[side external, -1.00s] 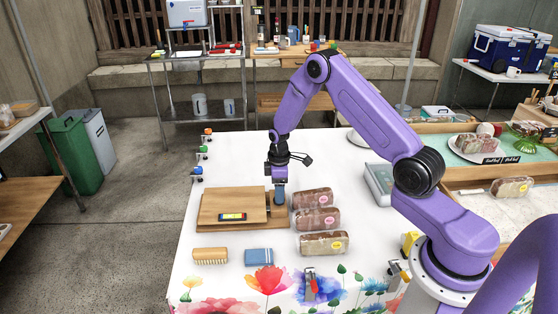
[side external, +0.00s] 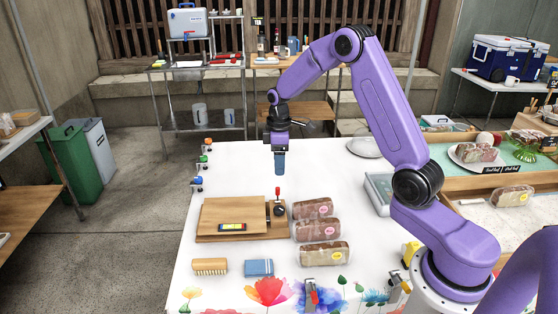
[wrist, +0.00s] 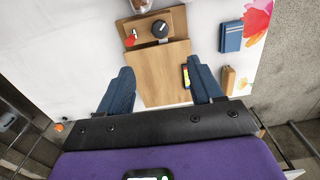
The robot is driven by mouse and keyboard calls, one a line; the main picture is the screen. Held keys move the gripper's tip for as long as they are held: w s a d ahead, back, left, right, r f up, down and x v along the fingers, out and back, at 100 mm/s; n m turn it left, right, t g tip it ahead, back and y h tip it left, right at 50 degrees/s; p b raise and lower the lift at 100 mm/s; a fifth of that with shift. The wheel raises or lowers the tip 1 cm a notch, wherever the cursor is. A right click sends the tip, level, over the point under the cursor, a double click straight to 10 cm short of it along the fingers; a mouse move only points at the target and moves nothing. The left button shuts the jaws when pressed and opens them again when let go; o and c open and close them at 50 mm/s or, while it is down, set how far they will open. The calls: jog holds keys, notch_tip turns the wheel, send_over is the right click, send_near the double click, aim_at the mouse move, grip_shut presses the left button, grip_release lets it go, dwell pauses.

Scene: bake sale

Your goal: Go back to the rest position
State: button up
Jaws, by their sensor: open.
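My gripper (side external: 280,163) is raised above the white table (side external: 330,178), above and behind the wooden board fixture. It is empty, and in the wrist view its two blue fingers (wrist: 165,92) stand apart. The wooden fixture (side external: 228,212) lies on the table below, with a black knob (side external: 279,209) and a red-tipped lever (side external: 278,193) at its right end. Both also show in the wrist view, the knob (wrist: 160,29) and the lever's red tip (wrist: 130,40). A small yellow-green level or display (side external: 232,227) sits on the fixture's front part.
Wrapped loaves (side external: 318,230) lie in a column right of the fixture. A brush (side external: 210,266) and a blue folded cloth (side external: 259,267) lie in front of it.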

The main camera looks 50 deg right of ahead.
jog(key=s+a+r+n, duration=0.1)
jog(key=s+a+r, duration=0.2)
jog(key=s+a, duration=0.45)
jog(key=s+a+r+n, duration=0.1)
jog(key=s+a+r, duration=0.3)
jog(key=s+a, duration=0.3)
jog(key=s+r+n, duration=0.1)
jog(key=s+n, duration=0.1)
jog(key=s, duration=1.9)
jog(key=shift+s+a+r, duration=0.25)
jog(key=shift+r, duration=0.1)
jog(key=shift+w, duration=0.1)
